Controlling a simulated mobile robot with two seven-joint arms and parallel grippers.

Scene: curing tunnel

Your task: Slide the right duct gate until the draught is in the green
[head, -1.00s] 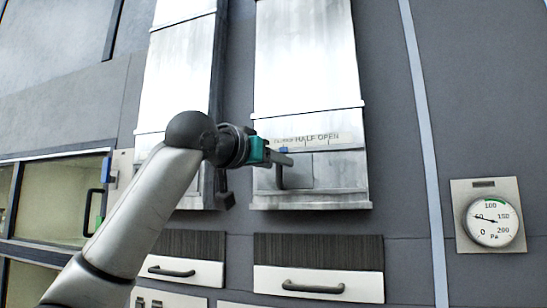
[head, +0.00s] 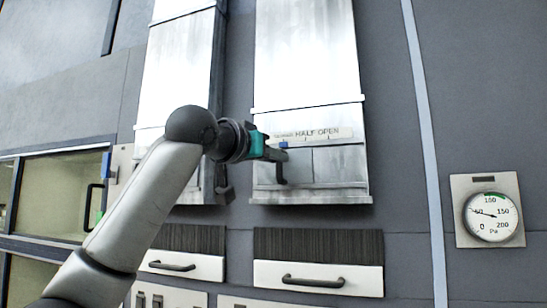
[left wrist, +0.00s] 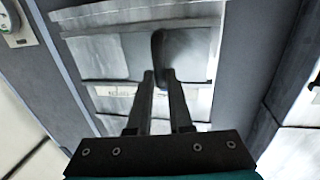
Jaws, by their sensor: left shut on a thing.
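The right duct (head: 305,60) is a tall pale metal box. Near its foot is a grey gate plate (head: 299,165) with a dark upright handle (head: 280,174). A blue marker (head: 283,144) stands left of the middle of the scale strip (head: 343,133), which reads "HALF OPEN". My left gripper (head: 284,157) is shut on the handle; in the left wrist view its two fingers (left wrist: 159,78) reach the handle (left wrist: 157,48). My right gripper is not in view.
A second duct (head: 178,70) stands to the left, behind my left arm. Drawers with dark handles (head: 314,281) sit below the ducts. A pale vertical strip (head: 427,130) runs between the right duct and the gauge. A glass-fronted cabinet (head: 52,195) is at far left.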

